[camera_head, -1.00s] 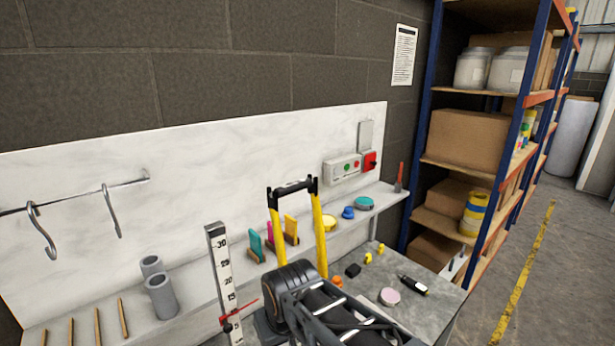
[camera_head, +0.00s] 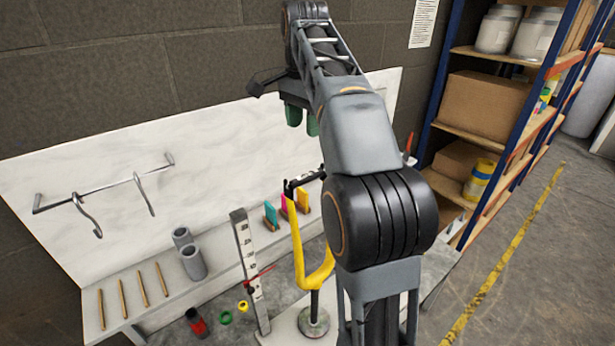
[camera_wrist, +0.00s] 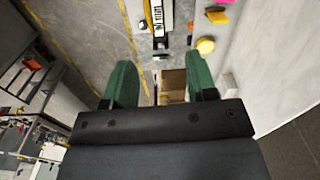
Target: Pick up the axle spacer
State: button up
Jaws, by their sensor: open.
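My gripper (camera_head: 302,118) is open and empty, its green fingers raised high in front of the white wall panel. In the wrist view the two green fingers (camera_wrist: 160,75) stand wide apart with nothing held between them. I cannot tell for sure which thing is the axle spacer. Small ring-like pieces lie low on the bench in the head view: a green ring (camera_head: 226,317) and a yellow one (camera_head: 243,306). My arm hides the right part of the bench.
A yellow fork (camera_head: 300,255) stands upright on a round base, beside a tall ruler (camera_head: 249,265). A red and black item (camera_head: 197,322) lies at the front. Hooks (camera_head: 85,215) hang on the panel.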

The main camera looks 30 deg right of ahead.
jog(key=m+b, duration=0.1)
jog(key=b, duration=0.3)
send_over(307, 174)
notch_tip(307, 174, down, 6)
jog(key=shift+d+f, duration=0.1)
jog(key=shift+f, duration=3.2)
grip_shut()
